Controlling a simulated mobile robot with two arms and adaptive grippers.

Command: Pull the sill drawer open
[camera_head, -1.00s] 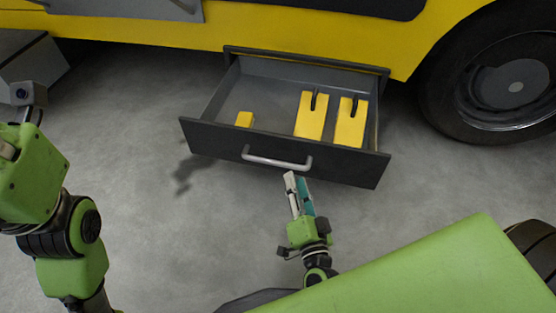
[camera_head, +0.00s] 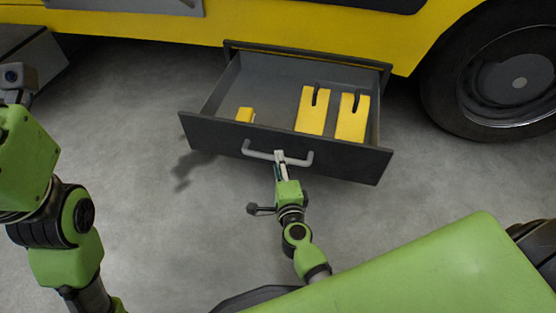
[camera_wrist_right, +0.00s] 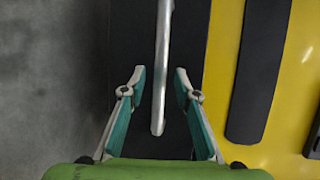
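The sill drawer (camera_head: 215,133) stands pulled out from under the yellow vehicle body, its inside showing in the head view. Its front carries a light grey bar handle (camera_head: 300,165). My right gripper (camera_head: 280,156) is at the middle of this handle. In the right wrist view, my right gripper's two teal-padded fingers (camera_wrist_right: 160,90) are open, one on each side of the handle bar (camera_wrist_right: 161,60). Gaps show between the bar and both pads. My left arm is at the left edge of the head view; its fingers do not show.
A large black wheel (camera_head: 495,85) stands to the right. The grey floor (camera_head: 130,150) in front and left of the drawer is clear.

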